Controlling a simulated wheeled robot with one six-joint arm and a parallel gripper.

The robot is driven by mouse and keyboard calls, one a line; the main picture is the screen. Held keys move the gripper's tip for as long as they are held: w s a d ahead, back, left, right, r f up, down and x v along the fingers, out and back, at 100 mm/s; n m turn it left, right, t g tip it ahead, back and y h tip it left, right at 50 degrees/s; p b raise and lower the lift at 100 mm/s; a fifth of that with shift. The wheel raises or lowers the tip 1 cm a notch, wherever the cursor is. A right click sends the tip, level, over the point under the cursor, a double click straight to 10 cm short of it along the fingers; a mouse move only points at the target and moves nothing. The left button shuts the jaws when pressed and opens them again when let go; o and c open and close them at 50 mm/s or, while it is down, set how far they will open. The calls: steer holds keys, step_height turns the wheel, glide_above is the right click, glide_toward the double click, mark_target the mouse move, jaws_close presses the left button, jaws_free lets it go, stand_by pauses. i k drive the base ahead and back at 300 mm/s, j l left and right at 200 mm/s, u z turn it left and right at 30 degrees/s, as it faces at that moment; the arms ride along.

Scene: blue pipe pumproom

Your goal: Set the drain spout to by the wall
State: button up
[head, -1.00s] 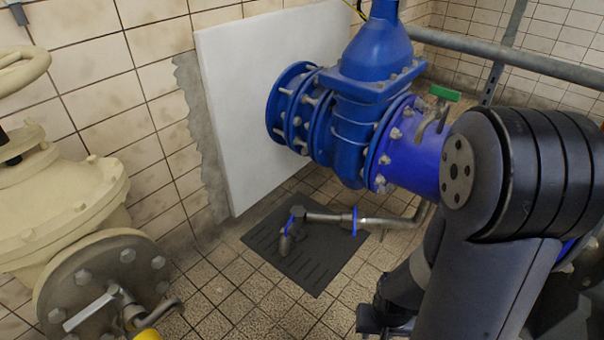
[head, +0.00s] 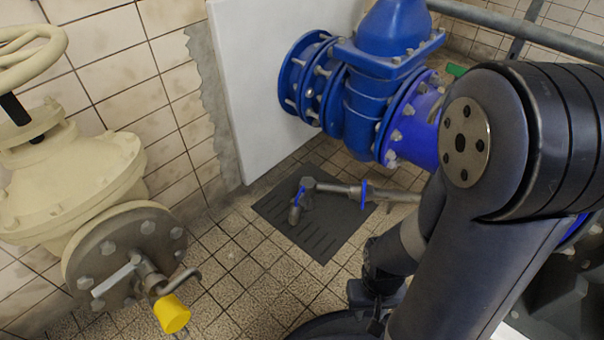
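The drain spout (head: 335,188) is a grey metal pipe with a blue collar and a bent end ringed in blue. It lies low over a dark floor mat or grate (head: 268,210), its bent end pointing down over it. Its right end runs behind my arm, so its joint is hidden. The white wall panel (head: 262,80) rises behind, apart from the spout's bent end. My gripper (head: 375,293) seems to be the dark part low beside my arm, right of and nearer than the spout. Its fingers cannot be made out, and no contact with the spout shows.
A blue flanged valve (head: 372,90) stands above the spout. A cream valve (head: 65,185) with a handwheel, small tap and yellow cap (head: 172,313) juts out at left. A grey rail (head: 520,38) crosses the top right. Tiled floor (head: 235,275) between them is clear.

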mark_target(308, 185)
steer(key=i+u, duration=0.4)
steer(key=i, duration=0.5)
